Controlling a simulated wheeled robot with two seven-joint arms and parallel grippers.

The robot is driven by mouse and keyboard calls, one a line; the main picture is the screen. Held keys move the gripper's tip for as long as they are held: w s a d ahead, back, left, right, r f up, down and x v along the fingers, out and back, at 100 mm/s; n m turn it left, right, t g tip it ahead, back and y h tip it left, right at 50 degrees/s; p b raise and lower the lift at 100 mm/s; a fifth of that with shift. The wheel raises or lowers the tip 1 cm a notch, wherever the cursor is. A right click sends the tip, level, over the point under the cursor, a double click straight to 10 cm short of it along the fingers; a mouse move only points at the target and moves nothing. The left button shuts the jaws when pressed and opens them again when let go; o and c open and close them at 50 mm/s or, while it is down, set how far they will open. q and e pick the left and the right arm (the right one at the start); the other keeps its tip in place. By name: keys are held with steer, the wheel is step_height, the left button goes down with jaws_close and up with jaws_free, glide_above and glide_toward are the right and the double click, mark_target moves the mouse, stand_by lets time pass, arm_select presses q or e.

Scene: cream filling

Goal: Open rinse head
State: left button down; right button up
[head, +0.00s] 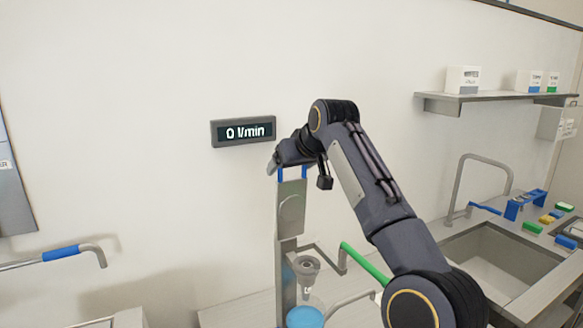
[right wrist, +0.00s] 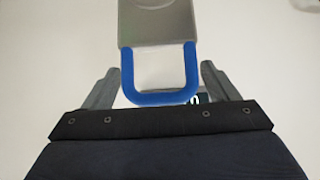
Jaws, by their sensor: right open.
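A grey metal rinse unit (head: 291,205) stands upright by the wall, with a blue U-shaped handle (head: 280,174) at its top. My right gripper (head: 290,164) is at this handle, partly covering it. In the right wrist view, the blue handle (right wrist: 158,99) joins a grey plate (right wrist: 158,22) and lies between the two spread fingers of my right gripper (right wrist: 157,70). A gap shows on each side, so the fingers do not clasp it. A grey funnel-like head (head: 307,265) sits lower on the unit, above a blue disc (head: 305,317). My left gripper is out of view.
A wall display (head: 243,131) reads 0 l/min. A green lever (head: 365,262) slants behind my right arm. At right are a sink (head: 490,265), a tap (head: 484,158) and a shelf (head: 490,97) with boxes. A blue-sleeved tap (head: 62,253) is at left.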

steer(key=v, duration=0.7)
steer(key=shift+s, duration=0.1)
steer(key=shift+d, duration=0.15)
steer(key=s+d+f+m+g, duration=0.1)
steer(key=s+d+f, duration=0.5)
steer(key=s+d, duration=0.3)
steer(key=s+d+f+m+g, duration=0.1)
steer(key=s+d+f+m, duration=0.1)
steer(key=s+d+f, duration=0.6)
steer(key=s+a+f+m+b, duration=0.1)
steer(key=s+f+b, duration=0.1)
steer(key=s+f, duration=0.9)
steer(key=s+a+f+m+g+b, duration=0.1)
steer(key=s+a+f+m+b, duration=0.1)
steer(key=s+f, duration=0.9)
steer(key=shift+s+a+f+g, duration=0.15)
steer(key=shift+s+f+g, duration=0.15)
steer(key=shift+s, duration=0.2)
